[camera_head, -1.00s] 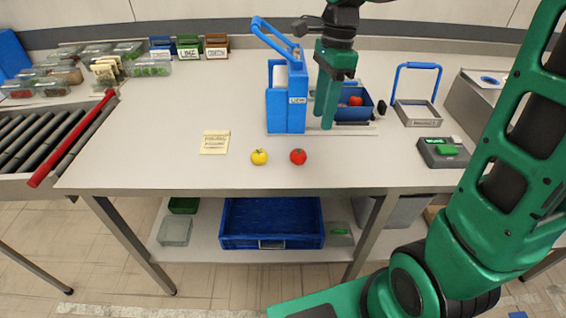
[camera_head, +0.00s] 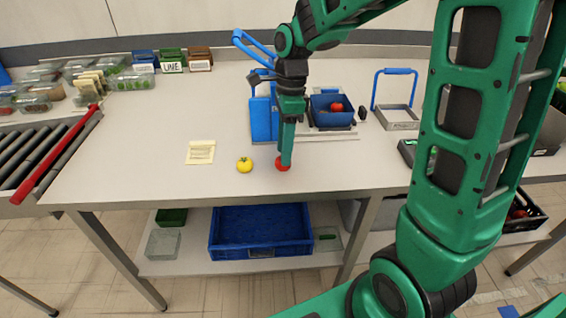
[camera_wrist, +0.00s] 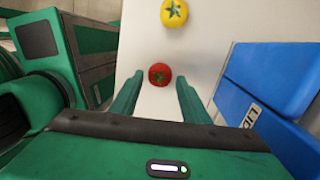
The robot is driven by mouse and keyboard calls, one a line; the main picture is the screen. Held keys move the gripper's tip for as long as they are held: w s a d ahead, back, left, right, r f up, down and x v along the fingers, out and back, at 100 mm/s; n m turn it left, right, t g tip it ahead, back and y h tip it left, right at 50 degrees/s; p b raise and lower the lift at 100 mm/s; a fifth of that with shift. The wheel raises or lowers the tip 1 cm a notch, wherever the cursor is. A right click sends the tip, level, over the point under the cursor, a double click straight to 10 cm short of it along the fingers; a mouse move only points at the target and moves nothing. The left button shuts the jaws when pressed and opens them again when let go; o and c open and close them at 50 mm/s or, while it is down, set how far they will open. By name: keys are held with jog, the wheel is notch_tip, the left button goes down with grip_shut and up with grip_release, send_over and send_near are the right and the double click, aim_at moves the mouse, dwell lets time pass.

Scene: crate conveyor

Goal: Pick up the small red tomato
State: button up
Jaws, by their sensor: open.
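The small red tomato (camera_head: 282,164) lies on the table near its front edge, partly hidden behind my fingers in the head view. In the wrist view the red tomato (camera_wrist: 160,74) shows whole, just beyond and between the fingertips. My gripper (camera_head: 286,163) points down over it. In the wrist view my gripper (camera_wrist: 157,90) is open, with nothing between its fingers but the space leading to the tomato. A yellow tomato (camera_head: 244,165) lies to the left of the red one and also shows in the wrist view (camera_wrist: 174,13).
A blue device (camera_head: 263,118) labelled LID stands close behind my gripper. A yellow note (camera_head: 200,152) lies left. A wire-handled tray (camera_head: 396,117) stands at the right. The table's front left is clear.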

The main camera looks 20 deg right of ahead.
jog(key=shift+s+a+f, duration=0.1)
jog(key=shift+f, duration=0.6)
jog(key=shift+s+a+f, duration=0.1)
jog(key=shift+f, duration=0.55)
jog(key=shift+d, duration=0.1)
jog(key=shift+c, duration=0.7)
jog(key=c, duration=0.7)
jog(key=shift+o, duration=0.2)
jog(key=shift+r, duration=0.1)
